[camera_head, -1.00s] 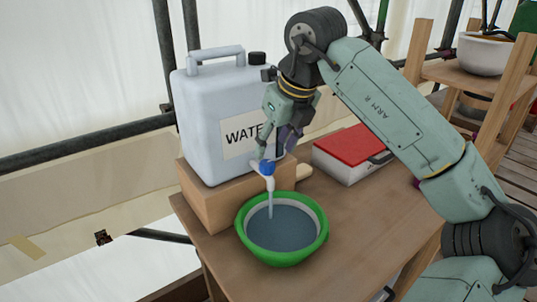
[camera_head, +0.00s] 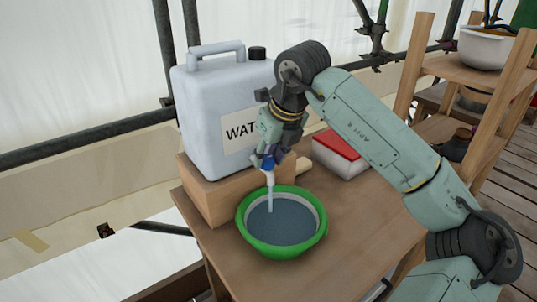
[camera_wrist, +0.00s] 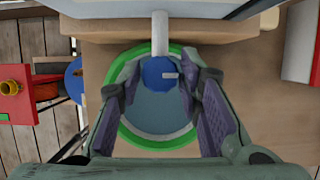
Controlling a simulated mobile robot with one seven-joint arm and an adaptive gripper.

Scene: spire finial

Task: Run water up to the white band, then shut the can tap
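The pale water can (camera_head: 215,100) stands on a wooden block, its label partly hidden by my arm. Its tap has a blue knob (camera_wrist: 158,74) and white spout. A thin stream of water (camera_head: 270,198) falls from the spout into the green bowl (camera_head: 283,250) below. The water (camera_head: 285,225) covers the bowl's bottom, with the pale band (camera_head: 318,213) showing as a ring around it. My gripper (camera_wrist: 160,82) is open, one finger on each side of the blue knob. A gap shows on each side in the wrist view. In the head view my gripper (camera_head: 268,160) hides part of the tap.
The wooden block (camera_head: 215,195) and bowl share a wooden table (camera_head: 345,215). A red-lidded white box (camera_head: 340,150) lies behind my gripper to the right. A wooden shelf (camera_head: 462,75) with pots stands at the right. The table right of the bowl is clear.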

